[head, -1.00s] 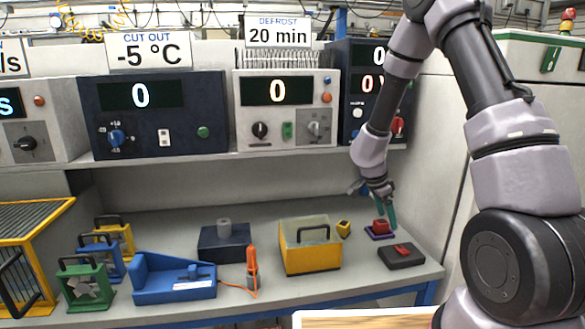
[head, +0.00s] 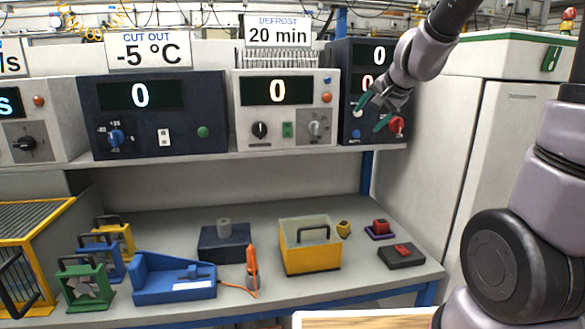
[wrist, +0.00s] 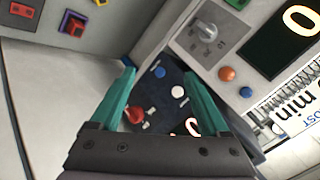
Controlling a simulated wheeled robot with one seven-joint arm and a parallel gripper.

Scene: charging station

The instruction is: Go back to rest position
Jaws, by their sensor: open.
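My gripper (head: 378,112) is open and empty, with green fingertips spread apart. In the head view it is raised in front of the dark blue control box (head: 356,54) at the right end of the shelf. In the wrist view my gripper (wrist: 160,100) points at that box's panel, with a red knob (wrist: 135,115) and a white button (wrist: 178,91) between the fingers. I cannot tell whether a finger touches the panel. My arm reaches in from the upper right, and part of it is out of view.
The shelf (head: 230,155) holds several control boxes. On the bench below are a yellow bin (head: 309,262), a red block on a purple base (head: 380,228), a dark block with a red top (head: 401,256) and a blue fixture (head: 172,284). A grey cabinet (head: 430,150) stands at the right.

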